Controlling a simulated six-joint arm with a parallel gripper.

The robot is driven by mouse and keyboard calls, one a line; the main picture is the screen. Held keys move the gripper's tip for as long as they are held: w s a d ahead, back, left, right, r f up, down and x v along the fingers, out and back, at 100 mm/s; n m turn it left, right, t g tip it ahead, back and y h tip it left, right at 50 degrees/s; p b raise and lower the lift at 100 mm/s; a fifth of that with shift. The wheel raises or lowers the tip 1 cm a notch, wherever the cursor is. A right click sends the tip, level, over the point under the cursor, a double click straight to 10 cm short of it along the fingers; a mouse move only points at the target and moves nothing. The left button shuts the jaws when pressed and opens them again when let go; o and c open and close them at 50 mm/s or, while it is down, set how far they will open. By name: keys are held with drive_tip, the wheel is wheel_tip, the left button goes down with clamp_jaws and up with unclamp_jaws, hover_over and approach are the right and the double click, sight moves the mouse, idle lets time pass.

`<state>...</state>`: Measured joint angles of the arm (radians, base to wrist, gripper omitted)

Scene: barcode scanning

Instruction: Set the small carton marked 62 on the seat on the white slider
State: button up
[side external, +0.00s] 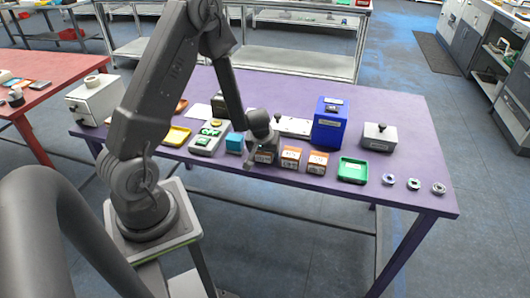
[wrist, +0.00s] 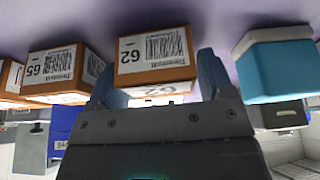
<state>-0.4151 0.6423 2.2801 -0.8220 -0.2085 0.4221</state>
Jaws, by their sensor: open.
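The small carton marked 62 (wrist: 153,52) is orange-brown with a white barcode label. In the wrist view it sits between the two fingers of my gripper (wrist: 156,66), which is open around it. A gap shows on the right; contact on the left cannot be told. In the side view my gripper (side external: 262,150) is low over the purple table, and the carton (side external: 264,157) is partly hidden under it. A long white piece (side external: 294,127) behind the cartons looks like the white slider; its seat is not clear to see.
A carton marked 65 (wrist: 62,68) stands beside carton 62, with another carton (side external: 317,162) further right in the side view. A teal box (side external: 235,142) is on the other side. A blue box (side external: 330,122), green tray (side external: 352,170) and several metal rings (side external: 413,184) lie rightward.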

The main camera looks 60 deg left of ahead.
drive_tip(key=shift+c, duration=0.2)
drive_tip(key=c, duration=0.8)
drive_tip(key=shift+r, duration=0.1)
